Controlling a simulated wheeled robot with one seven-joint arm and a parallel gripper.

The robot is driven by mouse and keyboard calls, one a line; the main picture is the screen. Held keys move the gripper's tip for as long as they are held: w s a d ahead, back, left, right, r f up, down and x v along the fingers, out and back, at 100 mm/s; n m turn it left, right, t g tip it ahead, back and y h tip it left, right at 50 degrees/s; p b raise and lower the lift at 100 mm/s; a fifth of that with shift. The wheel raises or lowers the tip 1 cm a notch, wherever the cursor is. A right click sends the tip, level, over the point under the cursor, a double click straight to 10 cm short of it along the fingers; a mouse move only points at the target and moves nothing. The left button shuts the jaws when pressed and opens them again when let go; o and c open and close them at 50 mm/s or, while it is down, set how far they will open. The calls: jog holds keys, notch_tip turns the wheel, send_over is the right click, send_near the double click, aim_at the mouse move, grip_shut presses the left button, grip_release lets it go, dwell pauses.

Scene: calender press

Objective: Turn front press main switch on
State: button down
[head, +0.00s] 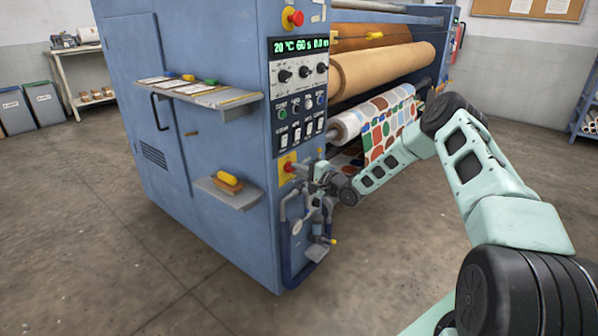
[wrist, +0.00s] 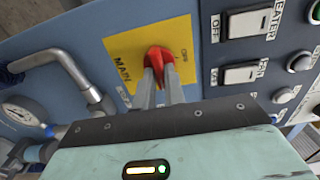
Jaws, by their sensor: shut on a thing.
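The front press main switch (wrist: 157,52) is a red rotary handle on a yellow plate (wrist: 120,48) marked MAIN, with OFF lettered at the plate's side. In the head view the yellow plate (head: 285,163) sits low on the press's front column, with the red handle (head: 290,168) partly hidden by my wrist. My gripper (wrist: 160,74) is shut on the red handle, a finger on each side. The fingers cover part of the handle, so its exact angle is hard to tell.
Rocker switches (wrist: 241,74), one marked HEATER, and buttons lie right of the plate in the wrist view. A grey pipe (wrist: 72,72) and a gauge (wrist: 20,113) are close on the left. A shelf (head: 228,196) juts from the press's side. Floor in front is clear.

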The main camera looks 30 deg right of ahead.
jog(key=c, duration=1.5)
grip_release()
jog(key=p+v, duration=0.1)
jog(key=v, duration=1.6)
jog(key=shift+s+d+p, duration=0.1)
jog(key=shift+s+p, duration=0.1)
jog(key=shift+p, duration=0.2)
